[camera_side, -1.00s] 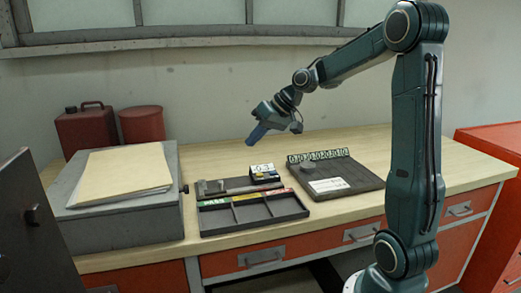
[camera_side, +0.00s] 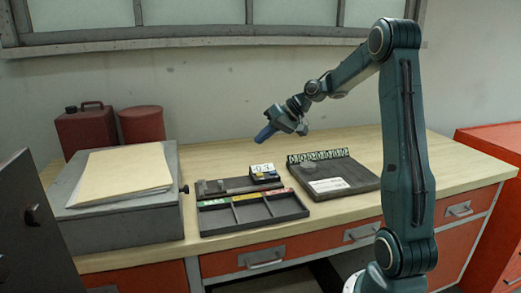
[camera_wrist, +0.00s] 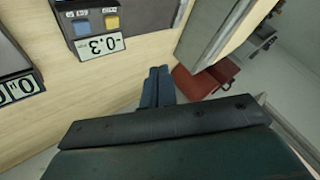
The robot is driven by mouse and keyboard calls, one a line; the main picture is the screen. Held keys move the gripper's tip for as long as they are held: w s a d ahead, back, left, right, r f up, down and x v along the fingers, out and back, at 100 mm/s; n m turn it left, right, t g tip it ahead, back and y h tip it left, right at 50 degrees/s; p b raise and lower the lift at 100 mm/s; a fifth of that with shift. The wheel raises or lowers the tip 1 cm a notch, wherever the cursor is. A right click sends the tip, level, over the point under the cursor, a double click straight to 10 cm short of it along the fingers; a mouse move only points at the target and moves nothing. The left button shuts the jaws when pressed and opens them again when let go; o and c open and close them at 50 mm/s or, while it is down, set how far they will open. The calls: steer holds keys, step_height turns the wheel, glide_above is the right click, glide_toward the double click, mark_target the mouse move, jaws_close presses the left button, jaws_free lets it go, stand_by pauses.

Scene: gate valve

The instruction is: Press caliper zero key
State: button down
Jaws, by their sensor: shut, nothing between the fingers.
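The caliper's readout box (camera_side: 263,172) stands at the right end of a dark stand on the bench. In the wrist view its white display (camera_wrist: 100,44) shows digits that look like 0,3. Beside the display are a blue key (camera_wrist: 82,27) and a yellow key (camera_wrist: 112,21); the small labels by them are too blurred to read. My gripper (camera_side: 265,133) is shut and empty, in the air above the readout box and apart from it. Its blue fingers (camera_wrist: 157,86) lie together in the wrist view, to the right of and below the display.
A three-part tray (camera_side: 255,212) lies in front of the stand. A dark board (camera_side: 345,178) with a row of number tags (camera_side: 318,156) lies to the right. A grey box (camera_side: 125,215) with folders (camera_side: 120,172) and red cans (camera_side: 87,130) stand left. Bare bench shows behind the stand.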

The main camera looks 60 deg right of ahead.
mark_target(263, 174)
steer(key=shift+f, duration=0.15)
steer(key=shift+f, duration=4.25)
steer(key=shift+f, duration=0.9)
steer(key=shift+r, duration=0.95)
steer(key=shift+r, duration=2.5)
